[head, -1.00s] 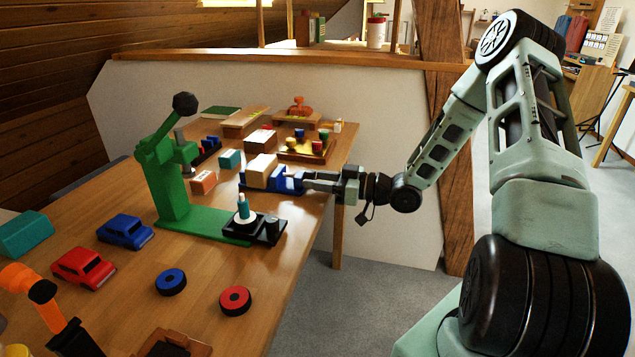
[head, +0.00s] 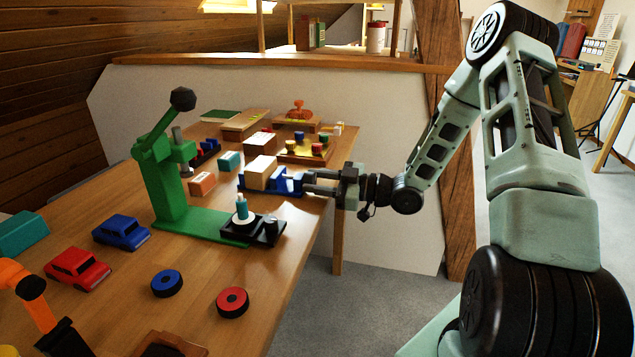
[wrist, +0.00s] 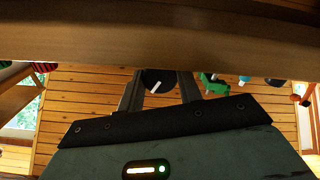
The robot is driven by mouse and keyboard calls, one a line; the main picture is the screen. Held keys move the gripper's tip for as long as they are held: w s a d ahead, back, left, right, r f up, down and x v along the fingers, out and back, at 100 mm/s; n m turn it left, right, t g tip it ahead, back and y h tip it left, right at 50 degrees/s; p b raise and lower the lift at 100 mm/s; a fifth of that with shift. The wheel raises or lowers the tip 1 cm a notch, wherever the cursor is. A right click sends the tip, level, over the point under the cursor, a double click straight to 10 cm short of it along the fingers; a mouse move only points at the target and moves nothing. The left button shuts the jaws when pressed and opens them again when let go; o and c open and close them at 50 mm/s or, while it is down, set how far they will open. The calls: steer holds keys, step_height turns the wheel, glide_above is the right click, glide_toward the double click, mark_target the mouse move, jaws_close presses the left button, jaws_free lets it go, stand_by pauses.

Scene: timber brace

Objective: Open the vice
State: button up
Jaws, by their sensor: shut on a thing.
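The blue vice (head: 286,186) stands on the far right part of the wooden table, with a pale wooden block (head: 260,172) between its jaws. My gripper (head: 308,181) reaches in from the right at the vice's right end. In the wrist view, a round dark knob (wrist: 151,75) with a white mark sits between my two fingers (wrist: 160,88), which are shut on it. The knob is hidden by the fingers in the head view. I cannot tell whether the block is clamped tight.
A green press (head: 170,190) with a raised lever stands left of the vice. A black fixture (head: 262,232) is in front of it. Toy cars, discs and small blocks lie around the table (head: 205,270). The floor right of the table is clear.

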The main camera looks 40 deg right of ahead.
steer(key=o, duration=1)
steer(key=shift+d, duration=0.1)
steer(key=p+v, duration=0.1)
steer(key=v, duration=1.6)
steer(key=shift+s, duration=0.2)
steer(key=shift+d, duration=0.1)
